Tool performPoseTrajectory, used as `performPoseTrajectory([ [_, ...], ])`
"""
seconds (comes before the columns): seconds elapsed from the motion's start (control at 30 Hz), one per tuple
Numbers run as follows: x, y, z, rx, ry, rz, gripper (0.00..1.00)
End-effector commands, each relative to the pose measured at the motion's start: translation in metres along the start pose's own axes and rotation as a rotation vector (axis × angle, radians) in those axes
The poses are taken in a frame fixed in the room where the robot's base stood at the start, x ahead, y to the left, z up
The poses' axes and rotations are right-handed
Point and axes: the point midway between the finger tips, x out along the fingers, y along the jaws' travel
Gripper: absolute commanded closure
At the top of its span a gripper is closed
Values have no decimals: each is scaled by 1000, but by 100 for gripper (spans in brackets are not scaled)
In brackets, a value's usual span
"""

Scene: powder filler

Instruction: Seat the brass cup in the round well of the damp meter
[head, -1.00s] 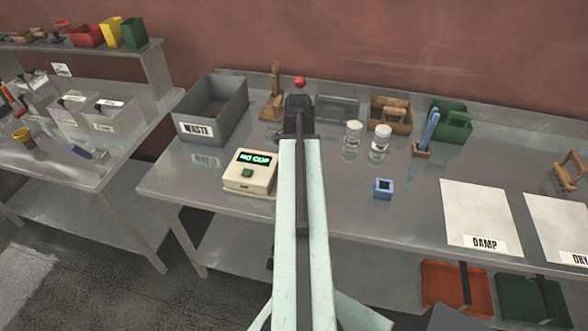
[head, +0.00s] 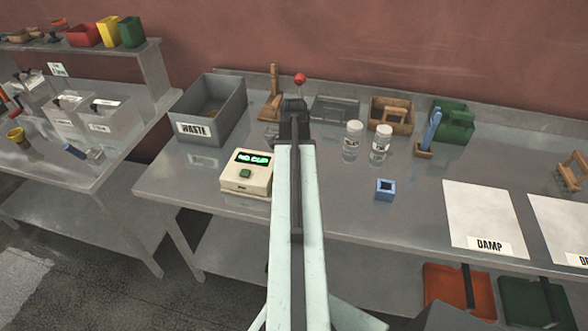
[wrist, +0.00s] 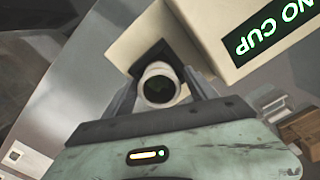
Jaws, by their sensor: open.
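My gripper (wrist: 158,84) is open there. A pale round rim with a dark centre (wrist: 160,70) shows between the fingers, beside a dark recess in the meter. I cannot tell whether this is the brass cup or part of the meter. In the head view my arm hides the gripper. A brass-coloured cup-like thing (head: 17,140) stands on the left bench.
A grey WASTE bin (head: 208,135) stands behind the meter. Two clear jars (head: 380,146) and a small blue block (head: 384,189) with a dark opening are right of my arm. A white DAMP sheet (head: 482,213) lies farther right.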

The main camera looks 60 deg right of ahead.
Motion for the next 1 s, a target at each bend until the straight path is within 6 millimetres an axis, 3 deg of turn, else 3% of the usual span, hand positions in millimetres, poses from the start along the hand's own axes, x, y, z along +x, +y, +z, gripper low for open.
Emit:
performPoseTrajectory([
  [0.5,-107,0,0,1,-1,0,34],
  [0.63,-117,0,0,1,-1,0,34],
  [1.0,-114,-3,3,-12,-1,0,34],
])
